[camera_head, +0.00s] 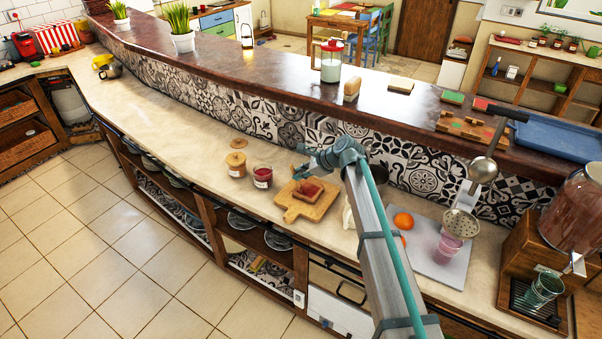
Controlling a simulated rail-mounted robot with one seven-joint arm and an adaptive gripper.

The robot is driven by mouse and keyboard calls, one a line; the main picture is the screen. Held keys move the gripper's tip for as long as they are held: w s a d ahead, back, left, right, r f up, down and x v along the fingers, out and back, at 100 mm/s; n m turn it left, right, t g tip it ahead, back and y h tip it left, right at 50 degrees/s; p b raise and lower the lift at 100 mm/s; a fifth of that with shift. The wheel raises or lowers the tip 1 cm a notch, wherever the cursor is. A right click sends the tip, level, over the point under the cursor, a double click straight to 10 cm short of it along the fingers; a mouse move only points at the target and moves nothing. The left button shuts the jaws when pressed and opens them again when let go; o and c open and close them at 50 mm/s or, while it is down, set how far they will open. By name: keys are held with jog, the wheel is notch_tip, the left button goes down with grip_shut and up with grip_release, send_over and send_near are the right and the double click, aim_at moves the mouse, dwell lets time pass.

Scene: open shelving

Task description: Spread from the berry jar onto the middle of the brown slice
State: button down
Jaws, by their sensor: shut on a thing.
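The berry jar (262,177) is a glass jar of dark red contents with a pale label, standing on the counter left of the wooden board. The brown slice (309,190) lies on the wooden board (294,209). It looks reddish-brown; I cannot tell whether any spread is on it. My gripper (304,172) is above the board's back edge, just behind the slice and right of the jar. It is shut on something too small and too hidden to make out.
A tan jar (236,164) stands left of the berry jar, with a round wooden lid (238,143) behind it. Right of my arm are an orange (403,221) and a pink cup (449,245) on a grey board.

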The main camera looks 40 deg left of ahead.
jog(key=shift+w, duration=0.1)
jog(key=shift+w+a+f, duration=0.1)
jog(key=shift+w, duration=0.6)
jog(key=shift+r+p, duration=0.45)
jog(key=shift+r, duration=0.15)
jog(key=shift+w, duration=0.15)
jog(key=shift+w+a+r, duration=0.2)
jog(key=shift+w, duration=0.55)
jog(key=shift+f, duration=0.6)
dwell(0.9)
